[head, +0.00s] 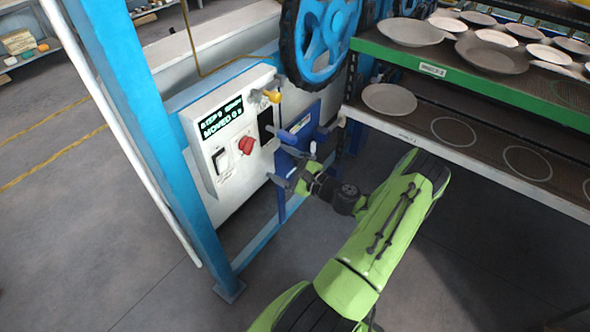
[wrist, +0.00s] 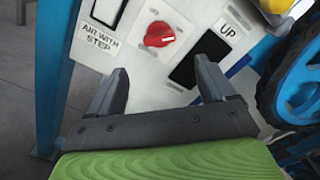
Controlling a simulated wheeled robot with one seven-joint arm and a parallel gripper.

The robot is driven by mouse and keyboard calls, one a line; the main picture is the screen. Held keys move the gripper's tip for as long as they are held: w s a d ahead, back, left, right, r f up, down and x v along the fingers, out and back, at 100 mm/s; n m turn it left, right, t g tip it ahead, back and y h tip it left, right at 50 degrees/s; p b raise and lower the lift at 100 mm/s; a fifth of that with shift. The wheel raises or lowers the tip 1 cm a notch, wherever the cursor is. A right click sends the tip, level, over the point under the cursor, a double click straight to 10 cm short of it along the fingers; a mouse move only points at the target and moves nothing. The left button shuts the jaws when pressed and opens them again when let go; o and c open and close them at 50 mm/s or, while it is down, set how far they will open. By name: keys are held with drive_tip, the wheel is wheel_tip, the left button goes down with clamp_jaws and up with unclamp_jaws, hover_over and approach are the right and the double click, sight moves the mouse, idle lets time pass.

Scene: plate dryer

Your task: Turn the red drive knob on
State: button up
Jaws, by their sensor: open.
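The red drive knob (head: 246,145) sits on the white control panel (head: 208,166), right of a switch plate and below the dark display. In the wrist view the red knob (wrist: 159,34) is near the top, on a pale plate with a small label. My gripper (head: 291,163) is in front of the panel, to the right of the knob and a little lower. Its jaws are open and empty. In the wrist view my gripper (wrist: 162,82) has its two fingers spread, with the knob beyond them and apart from them.
A yellow-topped lever (head: 272,96) projects from the panel above the knob. A blue wheel (head: 325,40) hangs at upper right. A blue post (head: 140,120) stands left of the panel. Shelves with several plates (head: 490,54) fill the right side.

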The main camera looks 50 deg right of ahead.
drive_tip(key=s, duration=0.5)
drive_tip(key=shift+s, duration=0.4)
drive_tip(key=shift+w, duration=0.1)
drive_tip(key=w+a+r+n+g+y, duration=0.3)
drive_tip(key=a+n+g, duration=0.3)
drive_tip(key=a+n, duration=0.4)
drive_tip(key=w+a+r+n+g+y, duration=0.25)
drive_tip(key=a+n+g, duration=0.45)
drive_tip(key=a, duration=0.5)
drive_tip(key=s+a+r+n+h, duration=0.3)
drive_tip(key=s+a+r+n, duration=0.1)
drive_tip(key=s, duration=0.4)
drive_tip(key=s+a+r+n+h, duration=0.3)
drive_tip(key=s+a+r+n, duration=0.2)
drive_tip(key=s+r, duration=0.3)
drive_tip(key=shift+r+n+t, duration=0.3)
drive_tip(key=shift+r+n, duration=0.1)
drive_tip(key=shift+r, duration=0.3)
drive_tip(key=shift+s, duration=0.1)
